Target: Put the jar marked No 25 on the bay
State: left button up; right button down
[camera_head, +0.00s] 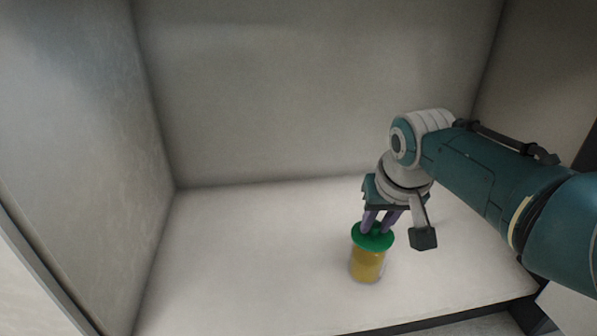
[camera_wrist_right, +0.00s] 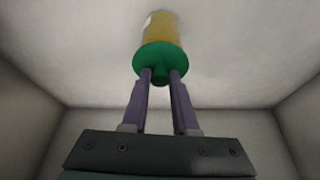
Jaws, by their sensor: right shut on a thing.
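A jar (camera_head: 367,265) with yellow contents and a green lid is upright in the right part of the bay (camera_head: 240,250). Its number cannot be read from here. My right gripper (camera_head: 377,228) comes down from above and is shut on the knob of the green lid. In the right wrist view, the two purple fingers (camera_wrist_right: 160,78) pinch the green knob, with the jar (camera_wrist_right: 160,27) beyond them. The jar's base is at or very near the bay floor; I cannot tell whether it touches. My left gripper is not in view.
The bay has a left wall (camera_head: 90,120), a back wall (camera_head: 310,90) and a right wall (camera_head: 540,90). Its pale floor is clear to the left of the jar. A dark front edge (camera_head: 440,318) runs along the lower right.

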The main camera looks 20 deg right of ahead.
jog(key=shift+c, duration=0.6)
grip_release()
jog(key=shift+r+p, duration=0.5)
jog(key=shift+p, duration=0.1)
notch_tip(320, 180, up, 6)
jog(key=p, duration=0.6)
jog(key=shift+p, duration=0.3)
jog(key=shift+c, duration=0.3)
